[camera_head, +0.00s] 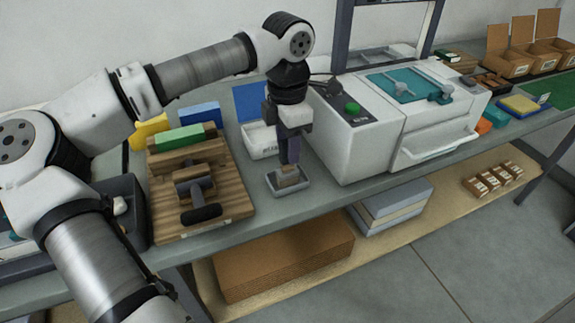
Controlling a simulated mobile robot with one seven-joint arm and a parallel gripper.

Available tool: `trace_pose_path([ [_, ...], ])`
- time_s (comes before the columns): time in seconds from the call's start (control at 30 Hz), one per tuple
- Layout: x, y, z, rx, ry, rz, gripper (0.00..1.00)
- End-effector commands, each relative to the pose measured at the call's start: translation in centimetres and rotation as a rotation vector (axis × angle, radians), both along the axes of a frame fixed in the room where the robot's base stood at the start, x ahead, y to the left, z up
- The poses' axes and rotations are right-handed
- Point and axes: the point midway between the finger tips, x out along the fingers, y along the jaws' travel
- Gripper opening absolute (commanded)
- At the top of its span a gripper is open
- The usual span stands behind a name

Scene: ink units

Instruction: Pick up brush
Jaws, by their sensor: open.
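A small tan and brown block-shaped thing, which looks like the brush (291,181), lies in a shallow grey tray (273,188) near the front edge of the bench. My gripper (289,163) points straight down just above it. Its dark fingers hide part of the thing's far side. The gripper is open. The gap between the fingers is too small in this view to tell whether they stand around the thing or above it.
A white machine (360,150) with a green button stands close on the right. A wooden board (240,208) with a dark roller (201,214) lies on the left. A white bin (262,152) is just behind. Boxes stand on the lower shelf.

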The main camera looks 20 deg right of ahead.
Motion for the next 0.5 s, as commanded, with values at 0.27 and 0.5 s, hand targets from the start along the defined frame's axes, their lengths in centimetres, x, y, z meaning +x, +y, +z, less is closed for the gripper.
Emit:
trace_pose_path([
  [0.27, 0.01, 0.0, 0.0, 0.0, 0.0, 0.0, 0.3],
  [0.5, 0.0, 0.0, 0.02, 0.0, 0.0, 0.0, 0.0],
])
